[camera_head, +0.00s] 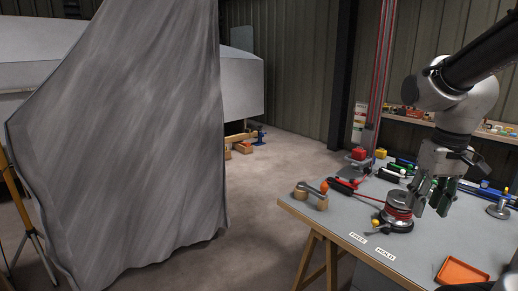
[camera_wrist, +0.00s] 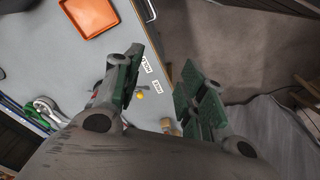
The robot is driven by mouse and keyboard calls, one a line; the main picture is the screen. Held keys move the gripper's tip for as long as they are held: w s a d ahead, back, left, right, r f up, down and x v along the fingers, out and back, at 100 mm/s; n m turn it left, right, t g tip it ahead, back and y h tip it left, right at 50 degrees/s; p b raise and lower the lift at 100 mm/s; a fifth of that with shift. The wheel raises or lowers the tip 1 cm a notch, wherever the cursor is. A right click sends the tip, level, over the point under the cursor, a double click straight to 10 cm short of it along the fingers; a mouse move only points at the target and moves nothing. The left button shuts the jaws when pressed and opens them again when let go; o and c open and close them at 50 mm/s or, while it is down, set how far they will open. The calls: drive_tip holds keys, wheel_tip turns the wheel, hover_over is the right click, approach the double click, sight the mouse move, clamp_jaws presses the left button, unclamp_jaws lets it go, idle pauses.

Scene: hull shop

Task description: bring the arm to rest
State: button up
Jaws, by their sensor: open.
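My gripper (camera_head: 432,195) hangs above the right part of the grey workbench (camera_head: 335,222) in the head view, with its fingers pointing down. A winch-like drum (camera_head: 398,210) with red line stands on the bench just left of the fingers in the head view. I cannot tell whether the fingers clear it. A small yellow knob (camera_head: 375,222) sits at its front, and it also shows in the wrist view (camera_wrist: 140,96).
An orange tray (camera_head: 462,272) lies at the bench's front right. Labels reading FREE (camera_head: 358,238) and HOLD (camera_head: 385,254) are on the bench front. A wooden block with a metal lever (camera_head: 310,195) sits at the left corner. A grey hanging sheet (camera_head: 125,140) fills the left; floor between is clear.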

drive_tip(key=s+r+t, duration=0.3)
drive_tip(key=s+r, duration=0.2)
drive_tip(key=s, duration=0.1)
drive_tip(key=shift+s+a+t, duration=0.3)
drive_tip(key=shift+s+a, duration=0.05)
drive_tip(key=shift+s, duration=0.05)
